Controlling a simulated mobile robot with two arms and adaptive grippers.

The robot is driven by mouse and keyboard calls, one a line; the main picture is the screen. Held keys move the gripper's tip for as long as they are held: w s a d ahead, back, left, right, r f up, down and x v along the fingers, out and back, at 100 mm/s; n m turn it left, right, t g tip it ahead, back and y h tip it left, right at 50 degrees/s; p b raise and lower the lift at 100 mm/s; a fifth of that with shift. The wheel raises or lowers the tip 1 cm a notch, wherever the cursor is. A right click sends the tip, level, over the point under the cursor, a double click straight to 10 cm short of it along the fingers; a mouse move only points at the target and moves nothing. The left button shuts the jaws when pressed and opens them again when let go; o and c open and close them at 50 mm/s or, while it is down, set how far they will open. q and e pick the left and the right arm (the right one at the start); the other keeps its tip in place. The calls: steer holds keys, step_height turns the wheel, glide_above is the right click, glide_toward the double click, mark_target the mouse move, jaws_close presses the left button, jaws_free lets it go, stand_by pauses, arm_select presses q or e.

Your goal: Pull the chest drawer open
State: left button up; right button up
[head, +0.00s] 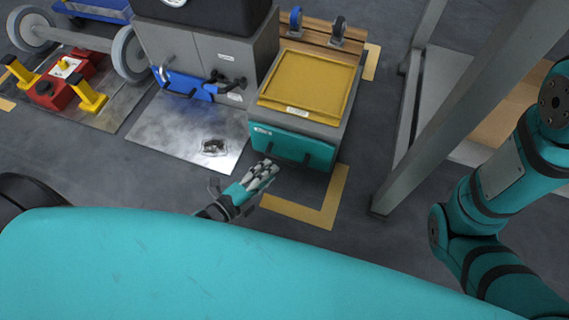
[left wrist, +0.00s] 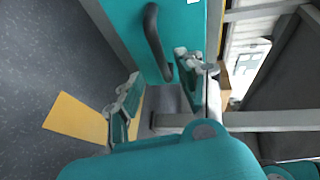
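The chest (head: 308,84) has a grey body, a yellow tray-like top and a teal drawer (head: 318,152) at its front. The drawer looks closed, with a dark bar handle (head: 290,156) along its face. My left gripper (head: 266,170) is just in front of the drawer, near the left end of the handle. In the left wrist view, my left gripper (left wrist: 156,68) is open. Its fingers stand apart, with the dark handle (left wrist: 156,42) ahead of and between them; I cannot tell if they touch it. My right gripper is not in view; only my right arm shows.
A grey cabinet (head: 232,55) with a blue bar stands left of the chest, above a metal floor plate (head: 180,130). A grey post (head: 440,110) rises to the right. Yellow floor tape (head: 330,205) marks open floor before the drawer.

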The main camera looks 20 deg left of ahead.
mark_target(284, 159)
arm_select(q)
steer(key=b+x, duration=0.3)
steer(key=x, duration=0.4)
jaws_close()
stand_by(0.4)
